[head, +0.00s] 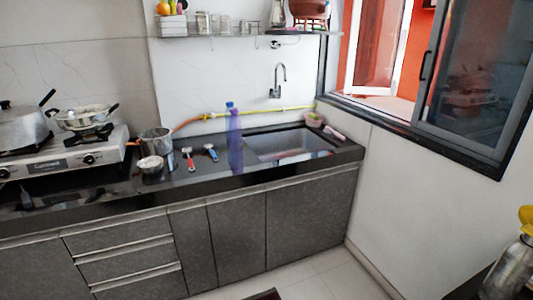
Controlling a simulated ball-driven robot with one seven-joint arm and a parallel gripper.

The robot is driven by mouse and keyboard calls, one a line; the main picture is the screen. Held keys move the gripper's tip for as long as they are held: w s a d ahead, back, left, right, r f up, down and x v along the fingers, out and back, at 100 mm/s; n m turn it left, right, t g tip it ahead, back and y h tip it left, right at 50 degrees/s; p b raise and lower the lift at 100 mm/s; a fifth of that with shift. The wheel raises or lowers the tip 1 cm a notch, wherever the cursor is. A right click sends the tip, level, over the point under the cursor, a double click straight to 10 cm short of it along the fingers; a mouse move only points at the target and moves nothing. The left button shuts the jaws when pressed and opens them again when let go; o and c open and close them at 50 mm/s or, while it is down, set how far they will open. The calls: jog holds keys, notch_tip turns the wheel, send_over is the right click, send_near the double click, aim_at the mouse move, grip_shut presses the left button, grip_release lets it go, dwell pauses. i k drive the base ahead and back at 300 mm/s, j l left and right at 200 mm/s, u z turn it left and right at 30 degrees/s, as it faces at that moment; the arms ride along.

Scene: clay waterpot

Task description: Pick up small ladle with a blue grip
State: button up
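A small utensil with a blue grip (210,152), which looks like the ladle, lies on the dark counter (215,174) between a red-handled utensil (189,158) and a tall blue-purple bottle (235,140). Its blue part shows clearly, but its bowl is too small to make out. It lies apart from the red-handled utensil. My gripper is not in view.
A metal pot (157,142) and a small bowl (150,164) stand left of the utensils, beside the gas stove (60,158). The sink (290,147) is to the right. The tiled floor (330,275) in front of the cabinets looks mostly clear.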

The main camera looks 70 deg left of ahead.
aim_at(209, 147)
jog(key=u, duration=2.2)
jog(key=i, duration=0.15)
